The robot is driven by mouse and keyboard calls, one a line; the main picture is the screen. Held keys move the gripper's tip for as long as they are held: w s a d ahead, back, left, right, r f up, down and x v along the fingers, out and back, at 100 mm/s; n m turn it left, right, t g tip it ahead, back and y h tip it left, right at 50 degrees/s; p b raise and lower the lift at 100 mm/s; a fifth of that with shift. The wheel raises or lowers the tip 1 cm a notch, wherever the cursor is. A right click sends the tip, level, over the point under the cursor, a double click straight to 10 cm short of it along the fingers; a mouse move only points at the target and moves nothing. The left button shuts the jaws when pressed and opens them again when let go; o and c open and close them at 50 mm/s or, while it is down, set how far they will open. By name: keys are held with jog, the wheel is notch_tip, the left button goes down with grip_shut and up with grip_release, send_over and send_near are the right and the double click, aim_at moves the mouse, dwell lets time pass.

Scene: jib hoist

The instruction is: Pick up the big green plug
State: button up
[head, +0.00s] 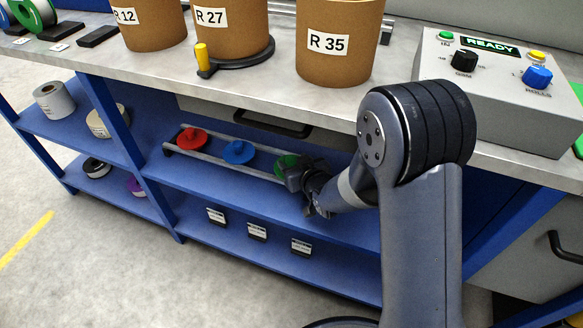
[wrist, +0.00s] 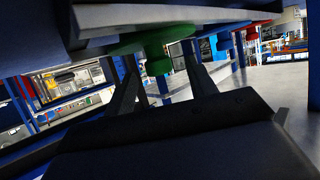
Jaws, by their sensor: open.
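The green plug (head: 284,161) sits at the right end of a rail rack on the blue shelf, partly hidden behind my gripper. In the wrist view the green plug (wrist: 152,42) shows a wide disc and a narrower stem. The stem lies near the tips of my two fingers, roughly in the gap between them. My gripper (head: 297,178) is open and close beside the plug; it also shows in the wrist view (wrist: 160,68). I cannot tell whether a finger touches the plug.
A blue plug (head: 238,152) and a red plug (head: 192,138) sit left of it on the rack (head: 217,157). The worktop (head: 240,82) overhangs the shelf, with a drawer handle (head: 272,125) underneath. A blue post (head: 128,155) stands left.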

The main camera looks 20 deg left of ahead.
aim_at(288, 157)
jog(key=shift+b+x, duration=0.75)
jog(key=shift+x, duration=1.75)
jog(key=shift+f, duration=0.1)
jog(key=shift+c, duration=0.5)
jog(key=c, duration=1)
jog(key=shift+o, duration=0.2)
